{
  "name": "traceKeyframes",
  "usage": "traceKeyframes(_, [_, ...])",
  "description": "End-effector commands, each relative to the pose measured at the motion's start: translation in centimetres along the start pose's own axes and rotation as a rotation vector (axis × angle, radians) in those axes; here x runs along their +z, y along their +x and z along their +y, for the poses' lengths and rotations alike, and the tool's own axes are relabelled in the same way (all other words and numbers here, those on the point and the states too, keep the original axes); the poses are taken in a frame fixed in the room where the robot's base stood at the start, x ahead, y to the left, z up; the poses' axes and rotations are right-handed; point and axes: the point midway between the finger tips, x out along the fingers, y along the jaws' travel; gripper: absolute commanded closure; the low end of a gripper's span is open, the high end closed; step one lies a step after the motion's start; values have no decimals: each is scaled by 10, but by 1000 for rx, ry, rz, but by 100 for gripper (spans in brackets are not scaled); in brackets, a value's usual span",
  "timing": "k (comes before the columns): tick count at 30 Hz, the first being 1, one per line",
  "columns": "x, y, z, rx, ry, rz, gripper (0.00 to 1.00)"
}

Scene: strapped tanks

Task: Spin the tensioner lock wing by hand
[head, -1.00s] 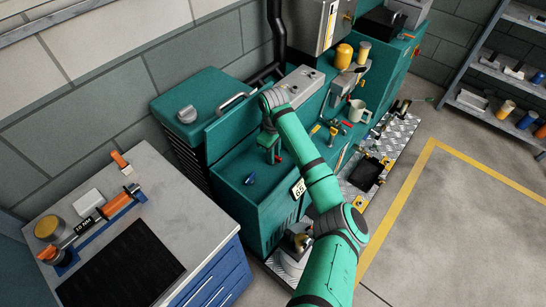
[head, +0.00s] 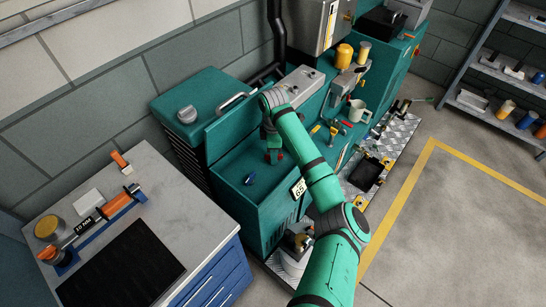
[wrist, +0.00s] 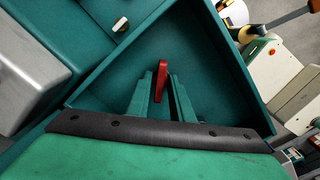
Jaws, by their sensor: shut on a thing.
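A narrow red piece (wrist: 161,80), which looks like the tensioner lock wing, stands up from the teal recess in the wrist view. My gripper (wrist: 160,92) has its two teal fingers on either side of this piece and is shut on it. In the head view, my gripper (head: 273,154) reaches down into the open-topped teal cabinet (head: 262,217). A bit of red (head: 280,156) shows beside the fingers there. The lower part of the red piece and its mounting are hidden.
A small blue item (head: 249,179) lies on the teal surface left of my gripper. A raised teal lid section with a metal handle (head: 231,102) stands behind. Tools and a mug (head: 357,112) are to the right. A grey workbench (head: 165,196) is at left.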

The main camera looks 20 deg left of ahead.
Motion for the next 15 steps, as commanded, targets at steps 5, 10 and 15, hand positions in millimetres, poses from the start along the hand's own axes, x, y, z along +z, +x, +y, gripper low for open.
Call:
traceKeyframes(5, [1,0,0,-1,-90,-1,100])
traceKeyframes(10, [1,0,0,-1,-95,-1,100])
traceKeyframes(15, [1,0,0,-1,-119,-1,100])
